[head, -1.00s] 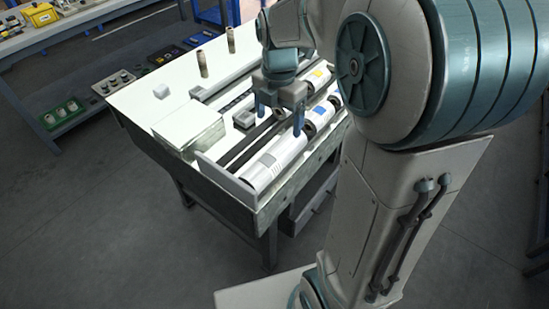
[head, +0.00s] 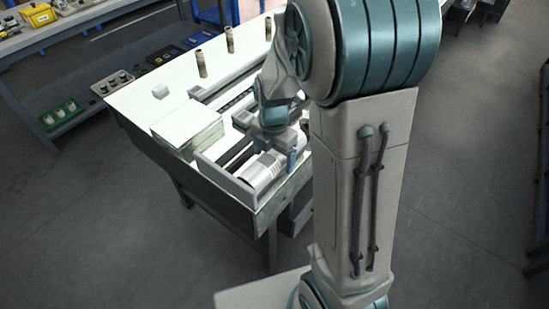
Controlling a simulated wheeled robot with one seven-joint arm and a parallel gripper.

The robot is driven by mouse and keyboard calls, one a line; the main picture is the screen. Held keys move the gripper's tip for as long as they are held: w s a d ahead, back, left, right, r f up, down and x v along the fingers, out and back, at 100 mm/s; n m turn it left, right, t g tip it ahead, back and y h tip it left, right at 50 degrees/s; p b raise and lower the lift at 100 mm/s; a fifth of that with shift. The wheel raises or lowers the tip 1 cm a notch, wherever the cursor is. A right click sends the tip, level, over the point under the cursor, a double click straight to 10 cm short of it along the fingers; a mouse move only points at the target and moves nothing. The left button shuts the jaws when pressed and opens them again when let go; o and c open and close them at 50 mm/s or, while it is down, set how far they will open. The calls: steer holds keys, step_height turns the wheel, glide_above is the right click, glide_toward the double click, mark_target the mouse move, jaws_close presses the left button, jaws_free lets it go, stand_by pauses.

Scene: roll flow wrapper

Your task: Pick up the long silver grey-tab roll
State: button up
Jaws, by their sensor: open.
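A long white-and-silver roll (head: 262,172) lies in the near end of the rack on the table. Its far part is hidden behind my gripper and arm, and I cannot make out a grey tab on it. My gripper (head: 274,152) is over this roll, pointing down, open, with one blue finger showing at the roll's right side. The other finger is hard to make out. I cannot tell whether the fingers touch the roll. Any rolls farther along the rack are hidden behind my arm.
The rack's grey end plate (head: 226,184) stands close to the roll's near end. A dark shelf with trays (head: 60,113) is at left.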

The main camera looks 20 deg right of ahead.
steer(key=c, duration=1.7)
steer(key=shift+r, duration=0.1)
